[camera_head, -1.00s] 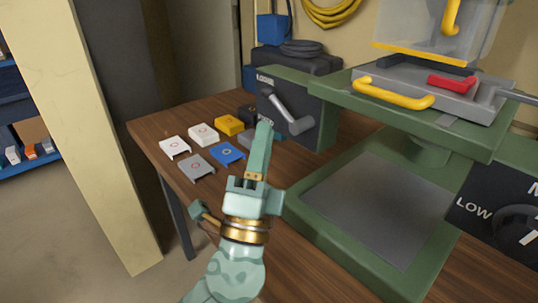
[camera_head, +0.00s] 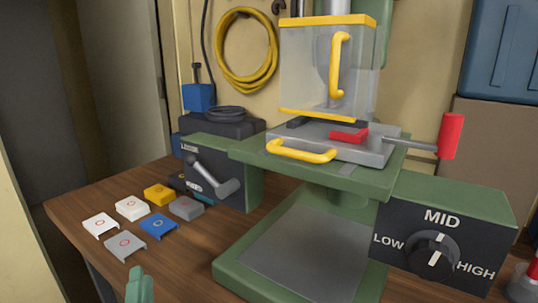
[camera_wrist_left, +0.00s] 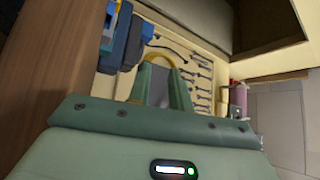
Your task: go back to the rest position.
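My left gripper (camera_head: 139,285) shows only as pale green fingertips at the bottom edge of the head view, in front of the small blocks and low over the bench. The fingers point toward the wall with hanging tools. My right gripper is in neither view.
A wooden bench (camera_head: 85,205) carries several small socket boxes, including a blue one (camera_head: 159,226) and a yellow one (camera_head: 159,195). A green press (camera_head: 235,270) with a yellow handle (camera_head: 300,153), grey lever (camera_head: 215,180), red-knobbed lever (camera_head: 450,137) and MID dial (camera_head: 432,252) fills the middle and right.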

